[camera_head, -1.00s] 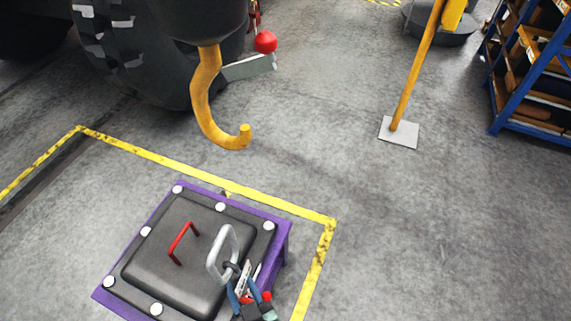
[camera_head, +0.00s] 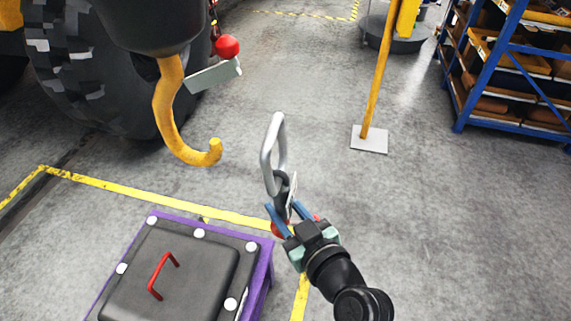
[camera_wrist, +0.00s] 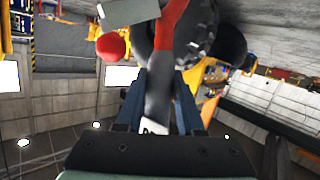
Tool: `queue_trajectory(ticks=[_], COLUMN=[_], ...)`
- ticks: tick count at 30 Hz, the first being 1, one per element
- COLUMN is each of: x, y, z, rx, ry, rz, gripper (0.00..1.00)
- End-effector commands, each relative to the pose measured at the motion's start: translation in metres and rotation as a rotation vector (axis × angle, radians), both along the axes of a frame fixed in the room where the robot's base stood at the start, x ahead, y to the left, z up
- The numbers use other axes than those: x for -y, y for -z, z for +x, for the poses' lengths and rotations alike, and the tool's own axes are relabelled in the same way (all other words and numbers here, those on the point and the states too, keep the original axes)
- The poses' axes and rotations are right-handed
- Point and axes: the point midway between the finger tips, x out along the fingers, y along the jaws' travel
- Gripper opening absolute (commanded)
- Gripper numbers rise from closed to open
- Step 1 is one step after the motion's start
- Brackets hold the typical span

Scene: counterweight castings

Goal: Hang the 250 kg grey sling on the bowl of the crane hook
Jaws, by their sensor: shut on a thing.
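The crane hook (camera_head: 166,105) is orange-yellow and hangs at upper left in the head view, its bowl curving right to a tip. The weight marking is unreadable.
A dark casting (camera_head: 190,270) with a red handle (camera_head: 162,275) sits on a purple stand below the hook. A yellow post on a pale base plate (camera_head: 369,140) stands right of the sling. A blue rack (camera_head: 480,75) is at upper right. Open floor lies between.

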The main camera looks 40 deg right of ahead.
Motion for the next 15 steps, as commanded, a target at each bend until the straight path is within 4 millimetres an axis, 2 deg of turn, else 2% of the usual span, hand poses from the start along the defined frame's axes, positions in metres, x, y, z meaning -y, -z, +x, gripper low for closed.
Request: queue_trajectory(ticks=[1,15], x=[-0.002,-0.017], y=[-0.006,-0.004], z=[0.003,0.023], rx=[0.011,0.011], ry=[0.0,0.0], rz=[-0.003,-0.002], gripper=[0.0,0.0])
